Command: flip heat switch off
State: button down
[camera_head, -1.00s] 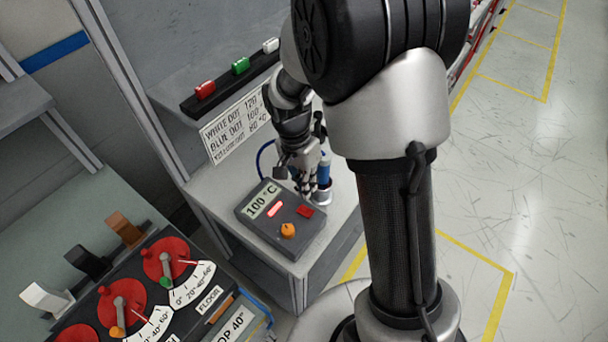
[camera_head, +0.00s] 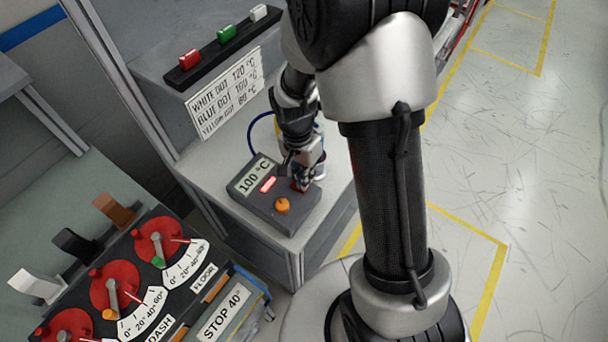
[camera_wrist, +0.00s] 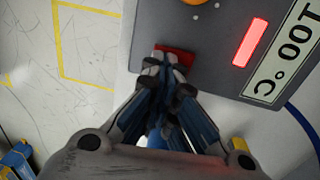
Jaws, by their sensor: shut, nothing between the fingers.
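The grey heater box (camera_head: 246,198) sits on the small bench and has a "100 °C" label (camera_head: 255,176). A lit red bar (camera_head: 267,184) and an orange knob (camera_head: 282,206) are on its top. My gripper (camera_head: 302,184) is shut and points down at the red switch at the box's right end, mostly covering it in the head view. In the wrist view the red switch (camera_wrist: 176,56) shows just beyond the shut fingertips (camera_wrist: 167,66). The fingertips are at the switch or just over it; contact is unclear. The lit red bar also shows there (camera_wrist: 250,42).
A sign (camera_head: 225,93) with dot temperatures stands behind the box, below a rack with red, green and white blocks (camera_head: 226,34). At lower left is a panel with red dials and levers (camera_head: 113,285). Open floor lies right.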

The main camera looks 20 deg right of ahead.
jog(key=shift+s+d+f, duration=0.1)
jog(key=shift+s, duration=0.05)
jog(key=shift+w, duration=0.2)
jog(key=shift+w+a, duration=0.55)
notch_tip(320, 180, up, 14)
jog(key=w+a+p, duration=0.1)
jog(key=w+p, duration=0.1)
jog(key=p, duration=0.3)
jog(key=shift+a+p, duration=0.25)
jog(key=shift+p, duration=0.1)
